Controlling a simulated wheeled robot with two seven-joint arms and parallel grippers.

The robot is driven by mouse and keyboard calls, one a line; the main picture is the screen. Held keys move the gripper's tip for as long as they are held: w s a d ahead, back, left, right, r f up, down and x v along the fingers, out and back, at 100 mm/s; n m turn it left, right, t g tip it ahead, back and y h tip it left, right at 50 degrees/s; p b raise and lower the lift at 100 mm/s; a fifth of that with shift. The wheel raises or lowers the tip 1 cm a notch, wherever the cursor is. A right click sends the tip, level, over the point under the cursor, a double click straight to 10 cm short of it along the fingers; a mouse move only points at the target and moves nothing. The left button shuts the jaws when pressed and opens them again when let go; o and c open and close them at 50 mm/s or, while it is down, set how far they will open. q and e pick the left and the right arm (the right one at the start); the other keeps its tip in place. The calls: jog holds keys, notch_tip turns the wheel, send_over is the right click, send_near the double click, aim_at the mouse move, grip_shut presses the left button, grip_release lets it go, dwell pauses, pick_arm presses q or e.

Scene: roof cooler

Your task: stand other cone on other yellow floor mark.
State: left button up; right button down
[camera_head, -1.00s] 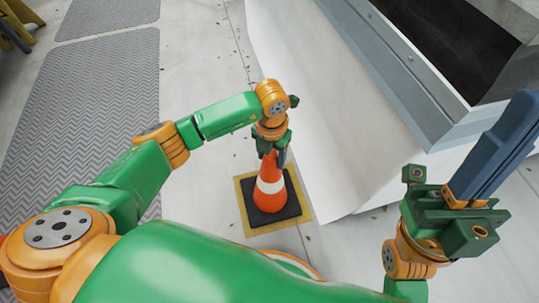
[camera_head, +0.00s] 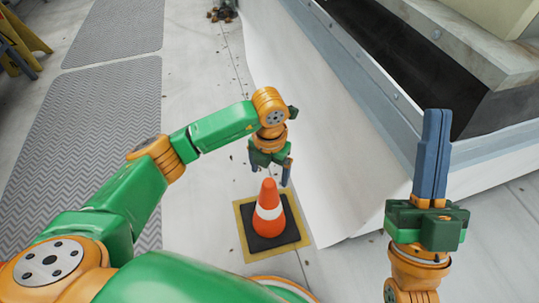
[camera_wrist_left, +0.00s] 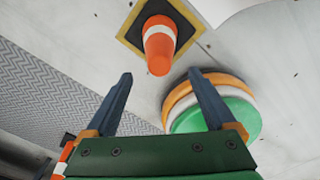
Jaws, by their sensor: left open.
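An orange cone with a white band (camera_head: 268,210) stands upright on its dark square base inside the yellow floor mark (camera_head: 240,229). In the left wrist view the cone (camera_wrist_left: 159,42) and the yellow mark (camera_wrist_left: 124,41) show at the top. My left gripper (camera_head: 270,171) is open and empty, just above and beyond the cone's tip, apart from it. My right gripper (camera_head: 434,112) is raised at the right with its blue fingers together and nothing visible between them. An orange-and-white striped object (camera_wrist_left: 65,151), perhaps another cone, is partly hidden at the lower left of the left wrist view.
A large unit with a grey metal edge (camera_head: 345,55) and pale sloping skirt stands at the right. Grey textured walkway mats (camera_head: 85,125) lie at the left. Yellow legs (camera_head: 22,35) stand at the far left. Small debris (camera_head: 222,12) lies at the top.

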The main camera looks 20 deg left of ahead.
pick_arm(q)
notch_tip(320, 180, up, 2)
jog(key=shift+r+p, duration=0.2)
jog(key=shift+p, duration=0.2)
notch_tip(320, 180, up, 3)
jog(key=shift+f+p, duration=0.15)
jog(key=shift+p, duration=0.3)
pick_arm(e)
jog(key=w+f+m+g+h, duration=0.1)
jog(key=w+f+g+h, duration=0.3)
jog(key=f, duration=0.9)
jog(key=w+g, duration=0.2)
jog(key=g, duration=0.1)
jog(key=shift+d+g, duration=0.3)
jog(key=shift+g, duration=0.1)
pick_arm(q)
jog(key=shift+f, duration=0.1)
pick_arm(e)
jog(key=shift+s, duration=0.1)
